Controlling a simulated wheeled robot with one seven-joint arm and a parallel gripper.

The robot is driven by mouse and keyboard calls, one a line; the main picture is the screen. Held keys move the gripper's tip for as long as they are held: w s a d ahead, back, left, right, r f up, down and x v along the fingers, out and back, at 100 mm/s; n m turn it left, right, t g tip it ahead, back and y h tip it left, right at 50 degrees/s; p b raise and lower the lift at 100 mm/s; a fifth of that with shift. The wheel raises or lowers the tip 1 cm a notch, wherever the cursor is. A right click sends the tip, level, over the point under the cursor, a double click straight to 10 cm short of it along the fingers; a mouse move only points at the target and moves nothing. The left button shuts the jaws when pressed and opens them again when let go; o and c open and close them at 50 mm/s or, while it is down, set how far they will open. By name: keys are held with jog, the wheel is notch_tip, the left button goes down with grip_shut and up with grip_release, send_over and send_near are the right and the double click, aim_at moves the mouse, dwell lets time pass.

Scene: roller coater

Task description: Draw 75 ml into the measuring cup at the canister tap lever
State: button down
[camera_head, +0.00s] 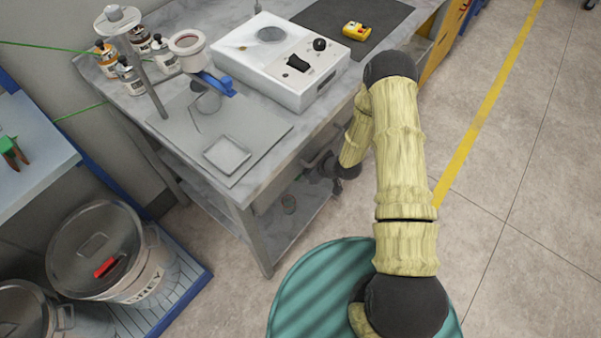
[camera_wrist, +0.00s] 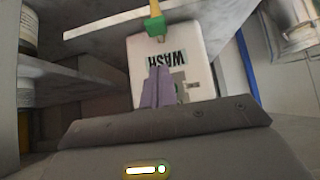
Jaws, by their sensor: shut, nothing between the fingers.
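A white canister (camera_wrist: 190,60) fills the middle of the wrist view, its WASH label upside down. A green fitting with a yellow piece (camera_wrist: 156,27) is at its top edge in that picture; I cannot tell whether this is the tap lever. My gripper (camera_wrist: 159,72) has its purple fingers shut and empty, pointing at the canister and overlapping its label. I cannot tell whether they touch. In the head view my wrist is beside the table's front edge, and the fingertips are unclear. A small cup-like item (camera_head: 288,204) sits on the lower shelf; I cannot tell if it is the measuring cup.
The grey table (camera_head: 262,185) stands over a lower shelf (camera_head: 300,212). On top are a white device (camera_head: 290,85), bottles (camera_head: 130,75), a stand and a small square tray (camera_head: 227,154). Lidded buckets (camera_head: 140,275) stand at lower left. Open floor lies to the right.

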notch_tip(320, 180, down, 6)
jog(key=w+a, duration=0.1)
jog(key=shift+a, duration=0.25)
jog(key=shift+w, duration=0.1)
